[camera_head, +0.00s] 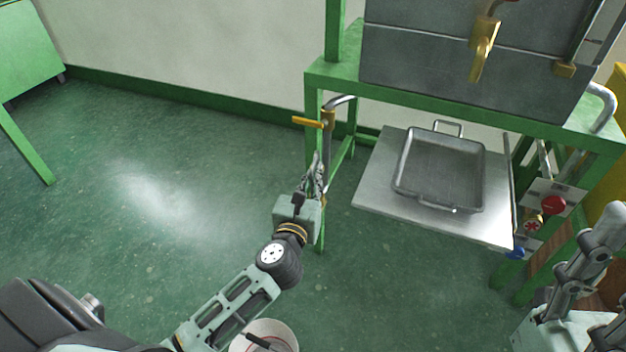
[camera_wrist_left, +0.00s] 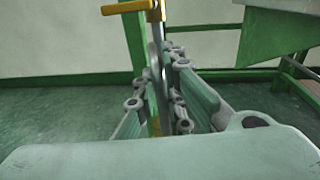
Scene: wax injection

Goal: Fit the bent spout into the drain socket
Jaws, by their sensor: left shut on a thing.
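My left gripper (camera_head: 316,168) is shut on a slender upright metal pipe (camera_head: 327,145). Its fingers lie on both sides of the pipe in the left wrist view (camera_wrist_left: 160,85). Above the fingers is a brass valve with a yellow handle (camera_head: 307,121), and a bent silver pipe (camera_head: 341,101) curves off behind it. I cannot tell whether the held pipe is the bent spout. A brass tap with a downturned outlet (camera_head: 482,52) is on the grey tank front. I cannot make out the drain socket. My right gripper (camera_head: 598,235) is partly in view at lower right.
The green frame (camera_head: 322,75) carries the grey tank (camera_head: 420,55). A metal shelf (camera_head: 375,190) below holds a grey handled tray (camera_head: 407,165). Red valve knobs (camera_head: 553,205) are at right. A white bucket (camera_head: 285,333) stands near my left arm. The left floor is clear.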

